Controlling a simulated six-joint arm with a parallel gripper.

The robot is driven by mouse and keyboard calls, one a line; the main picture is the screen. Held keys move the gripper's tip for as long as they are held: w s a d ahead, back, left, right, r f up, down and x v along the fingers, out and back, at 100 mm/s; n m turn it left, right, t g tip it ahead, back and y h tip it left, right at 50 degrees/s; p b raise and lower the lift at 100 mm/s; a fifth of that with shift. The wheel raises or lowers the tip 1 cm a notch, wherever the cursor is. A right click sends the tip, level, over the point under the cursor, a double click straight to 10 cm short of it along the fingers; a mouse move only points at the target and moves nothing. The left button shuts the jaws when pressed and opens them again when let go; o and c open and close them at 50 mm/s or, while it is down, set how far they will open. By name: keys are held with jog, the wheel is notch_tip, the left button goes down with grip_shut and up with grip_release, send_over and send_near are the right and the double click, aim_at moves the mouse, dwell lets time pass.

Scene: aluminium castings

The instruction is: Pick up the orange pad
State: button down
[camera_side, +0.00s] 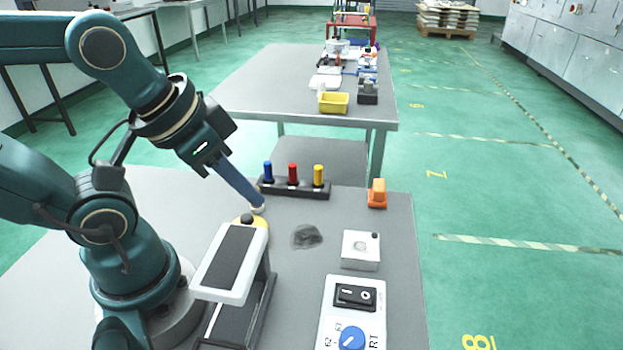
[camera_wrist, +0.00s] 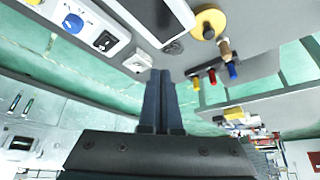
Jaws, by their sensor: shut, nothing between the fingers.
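The orange pad (camera_side: 377,194) is a small orange block with a raised, narrower upper part. It stands on the grey table near its right edge in the side view. I cannot make it out in the wrist view, where my fingers may hide it. My gripper (camera_side: 257,205) is shut and empty, pointing down and to the right over the table, well to the left of the pad. Its two dark blue fingers (camera_wrist: 161,75) lie together in the wrist view.
A dark rack (camera_side: 294,189) with blue, red and yellow pegs stands between my gripper and the pad, towards the back. A yellow disc (camera_side: 262,223) is close to my fingertips. A white block (camera_side: 360,250), dark patch (camera_side: 306,236) and control box (camera_side: 335,315) lie nearer.

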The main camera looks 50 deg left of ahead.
dwell(0.4)
jog(key=shift+c, duration=0.2)
grip_release()
